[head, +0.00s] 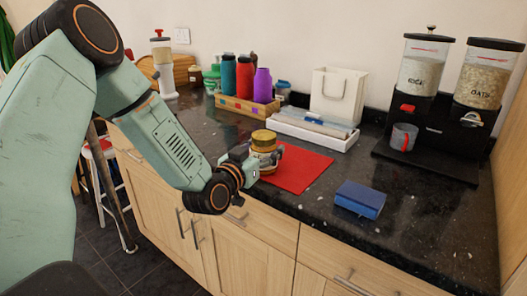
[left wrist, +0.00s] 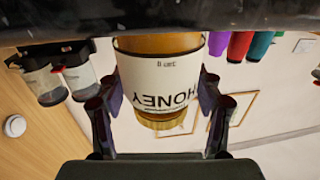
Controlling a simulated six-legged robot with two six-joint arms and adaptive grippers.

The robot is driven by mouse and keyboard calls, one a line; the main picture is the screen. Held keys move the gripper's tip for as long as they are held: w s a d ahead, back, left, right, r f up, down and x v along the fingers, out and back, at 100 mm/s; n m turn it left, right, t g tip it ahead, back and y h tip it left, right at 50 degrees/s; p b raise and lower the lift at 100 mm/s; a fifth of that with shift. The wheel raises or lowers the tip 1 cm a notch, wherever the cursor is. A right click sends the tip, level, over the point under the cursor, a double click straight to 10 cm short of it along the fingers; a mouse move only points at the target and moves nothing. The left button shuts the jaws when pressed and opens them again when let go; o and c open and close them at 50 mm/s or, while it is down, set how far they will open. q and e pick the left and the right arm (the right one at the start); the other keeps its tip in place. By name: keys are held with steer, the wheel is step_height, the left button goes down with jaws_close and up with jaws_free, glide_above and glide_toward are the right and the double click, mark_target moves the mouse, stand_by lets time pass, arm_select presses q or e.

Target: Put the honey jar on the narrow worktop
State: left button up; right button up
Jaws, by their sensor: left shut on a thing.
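The honey jar (head: 264,147) has a gold lid and a pale label. It stands upright at the left end of the red mat in the head view. My left gripper (head: 262,162) is shut around its sides. In the left wrist view, which is upside down, the jar (left wrist: 160,75) shows its HONEY label between the two fingers (left wrist: 160,105). Its base meets the dark worktop edge at the top there; I cannot tell if it touches. The black speckled worktop (head: 330,215) runs along the wall. My right gripper is not in view.
A red mat (head: 300,172) lies beside the jar, with a blue box (head: 360,199) to its right. Behind are a white tray (head: 312,133), a white bag (head: 338,96) and a crate of bottles (head: 246,105). Dispensers (head: 430,130) with a grey cup (head: 403,137) stand at right.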

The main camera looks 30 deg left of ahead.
arm_select(q)
steer(key=shift+w+d+r, duration=0.15)
steer(key=shift+w+d, duration=0.2)
steer(key=o, duration=1.3)
steer(key=shift+s+f, duration=0.2)
steer(key=shift+s, duration=0.05)
steer(key=o, duration=0.3)
steer(key=shift+s+a, duration=0.1)
steer(key=shift+a, duration=0.15)
steer(key=shift+o, duration=0.8)
steer(key=shift+w+d, duration=0.2)
